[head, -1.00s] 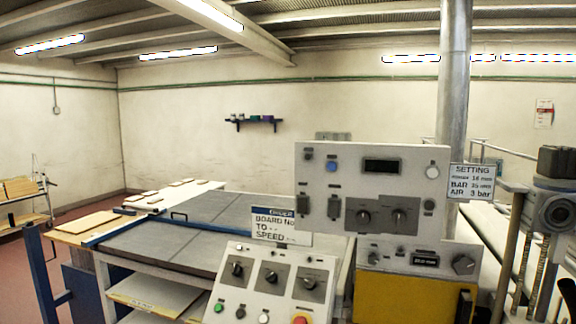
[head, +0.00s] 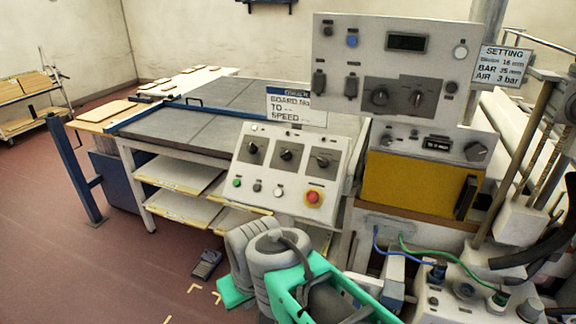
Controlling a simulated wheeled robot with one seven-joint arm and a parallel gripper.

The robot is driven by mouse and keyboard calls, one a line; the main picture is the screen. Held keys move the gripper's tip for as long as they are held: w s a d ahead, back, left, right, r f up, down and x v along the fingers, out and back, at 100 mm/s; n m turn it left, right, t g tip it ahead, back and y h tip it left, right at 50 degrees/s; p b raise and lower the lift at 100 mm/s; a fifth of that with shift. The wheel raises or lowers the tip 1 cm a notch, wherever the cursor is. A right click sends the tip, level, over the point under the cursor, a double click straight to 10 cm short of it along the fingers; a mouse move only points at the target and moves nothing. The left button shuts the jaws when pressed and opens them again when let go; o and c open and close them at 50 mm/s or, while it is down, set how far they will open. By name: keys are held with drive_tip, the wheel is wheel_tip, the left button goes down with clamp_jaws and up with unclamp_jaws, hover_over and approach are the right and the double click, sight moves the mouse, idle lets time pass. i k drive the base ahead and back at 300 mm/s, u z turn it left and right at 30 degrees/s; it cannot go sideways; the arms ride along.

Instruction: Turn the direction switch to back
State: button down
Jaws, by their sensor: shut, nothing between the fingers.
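Several dark rotary switches show in the head view, and I cannot read which one is the direction switch. The sloped grey panel (head: 309,143) has a row of three: a left knob (head: 252,149), a middle knob (head: 286,154) and a right knob (head: 322,161). The upright grey panel above it (head: 430,27) has two more, a left knob (head: 380,97) and a right knob (head: 416,98). Part of my green and grey arm is at the bottom, below the sloped panel and apart from its knobs. My gripper's fingers do not show.
A red button on a yellow base (head: 314,196) and several small buttons sit below the sloped panel's knobs. A table with grey boards (head: 190,130) stands behind left. A yellow box (head: 412,184) and cables (head: 440,254) are at right.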

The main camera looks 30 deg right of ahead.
sight(286, 155)
drive_tip(key=u, duration=0.45)
drive_tip(key=i, duration=0.7)
drive_tip(key=u, duration=0.5)
